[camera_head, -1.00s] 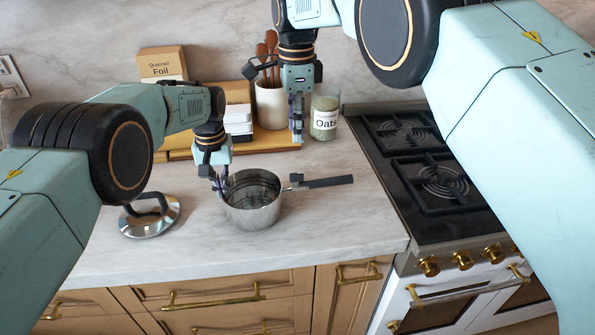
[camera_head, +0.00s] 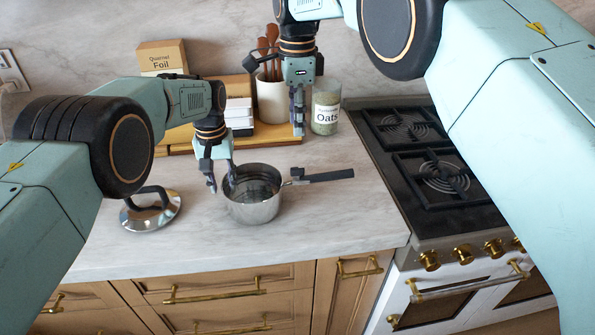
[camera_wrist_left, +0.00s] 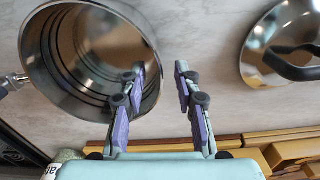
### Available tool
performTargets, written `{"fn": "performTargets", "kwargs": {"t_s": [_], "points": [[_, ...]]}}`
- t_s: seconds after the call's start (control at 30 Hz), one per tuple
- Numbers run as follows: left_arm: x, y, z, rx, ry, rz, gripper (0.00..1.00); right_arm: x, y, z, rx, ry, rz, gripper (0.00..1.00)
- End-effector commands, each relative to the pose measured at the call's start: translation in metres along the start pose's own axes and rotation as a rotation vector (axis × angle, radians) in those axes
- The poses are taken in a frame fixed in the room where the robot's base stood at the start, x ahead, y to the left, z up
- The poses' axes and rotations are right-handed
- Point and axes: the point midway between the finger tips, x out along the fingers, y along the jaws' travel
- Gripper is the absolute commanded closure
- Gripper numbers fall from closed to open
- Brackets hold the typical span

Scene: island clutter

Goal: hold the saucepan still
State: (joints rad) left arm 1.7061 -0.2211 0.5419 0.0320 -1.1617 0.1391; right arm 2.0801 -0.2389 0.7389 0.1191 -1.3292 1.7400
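The steel saucepan (camera_head: 256,210) stands upright on the marble counter, its dark handle (camera_head: 325,174) pointing right. It also shows in the left wrist view (camera_wrist_left: 50,65), open and empty. My left gripper (camera_head: 223,186) is open at the saucepan's left rim. In the left wrist view its fingers (camera_wrist_left: 160,85) are spread, one over the pan's opening and the other outside the wall, with a gap between. My right gripper (camera_head: 297,122) hangs further back, near the oats jar, away from the saucepan. Its fingers are seen edge-on, so their opening is unclear.
A lid (camera_head: 150,212) with a dark handle lies left of the saucepan. Behind are a wooden board (camera_head: 270,138), a utensil crock (camera_head: 270,100), an oats jar (camera_head: 325,112) and a foil box (camera_head: 162,55). A stove (camera_head: 425,170) is at right. Counter in front is clear.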

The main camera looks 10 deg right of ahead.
Motion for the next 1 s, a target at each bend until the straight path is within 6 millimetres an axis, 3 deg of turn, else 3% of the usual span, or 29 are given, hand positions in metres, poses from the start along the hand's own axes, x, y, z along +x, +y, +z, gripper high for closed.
{"fn": "performTargets", "kwargs": {"t_s": [0.23,0.7,1.0], "points": [[-0.016,0.0,-0.001,0.0,0.003,0.0,0.68,0.0,0.0,0.0,0.0,0.0,0.0,0.63],[-0.104,0.0,0.0,0.001,0.003,0.0,0.68,0.0,0.0,0.0,0.0,0.0,0.0,0.63],[-0.12,0.0,0.001,0.0,0.0,0.0,0.68,0.0,0.0,0.0,0.0,0.0,0.0,0.63]]}}
